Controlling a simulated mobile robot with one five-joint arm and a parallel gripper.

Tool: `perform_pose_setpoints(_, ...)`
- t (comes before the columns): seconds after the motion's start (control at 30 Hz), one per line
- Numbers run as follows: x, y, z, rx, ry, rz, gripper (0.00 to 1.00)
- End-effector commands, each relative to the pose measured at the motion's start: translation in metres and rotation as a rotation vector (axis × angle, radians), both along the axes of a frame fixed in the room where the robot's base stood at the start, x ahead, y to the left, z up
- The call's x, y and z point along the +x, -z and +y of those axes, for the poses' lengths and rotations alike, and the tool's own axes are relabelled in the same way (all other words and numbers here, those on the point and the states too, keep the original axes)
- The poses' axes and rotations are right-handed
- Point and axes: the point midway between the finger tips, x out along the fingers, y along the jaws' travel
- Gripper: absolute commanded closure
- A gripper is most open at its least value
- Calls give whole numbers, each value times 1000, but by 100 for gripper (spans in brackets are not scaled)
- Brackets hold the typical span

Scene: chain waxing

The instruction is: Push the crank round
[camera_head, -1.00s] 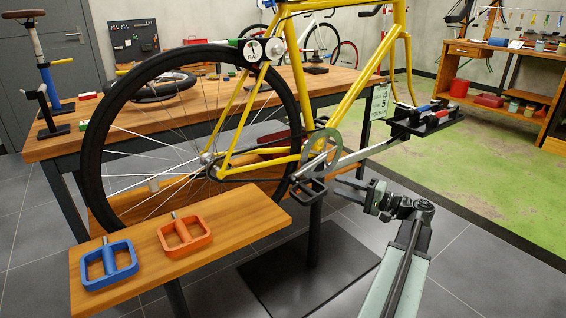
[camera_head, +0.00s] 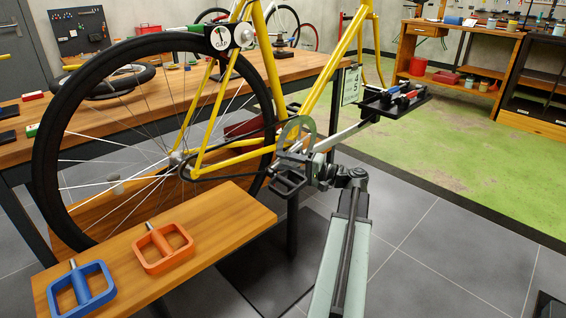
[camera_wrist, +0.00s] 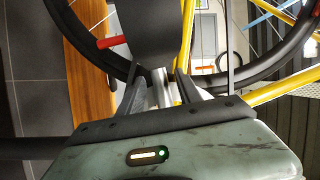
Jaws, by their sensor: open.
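The yellow bicycle frame (camera_head: 272,78) stands over the floor with its rear wheel (camera_head: 52,120) to the left. The grey chainring (camera_head: 298,132) sits at the bottom of the frame. A black pedal (camera_head: 287,183) hangs low in front of it; the crank arm is mostly hidden behind my gripper. My gripper (camera_head: 308,168) is open, just right of the pedal, at the crank; I cannot tell whether it touches. In the wrist view, my gripper (camera_wrist: 160,88) has its fingers apart, with a pale metal part between or behind them and a dark flat shape above.
A wooden bench (camera_head: 215,222) with an orange pedal (camera_head: 163,247) and a blue pedal (camera_head: 82,291) lies front left. A black tool tray (camera_head: 394,103) juts out to the right of the frame.

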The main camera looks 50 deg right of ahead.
Motion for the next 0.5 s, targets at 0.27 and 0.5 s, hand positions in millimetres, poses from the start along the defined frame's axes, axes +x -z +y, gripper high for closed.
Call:
perform_pose_setpoints(0.27, 3, 0, 1, 0, -1, 0, 61)
perform_pose_setpoints(0.5, 3, 0, 2, 0, -2, 0, 100)
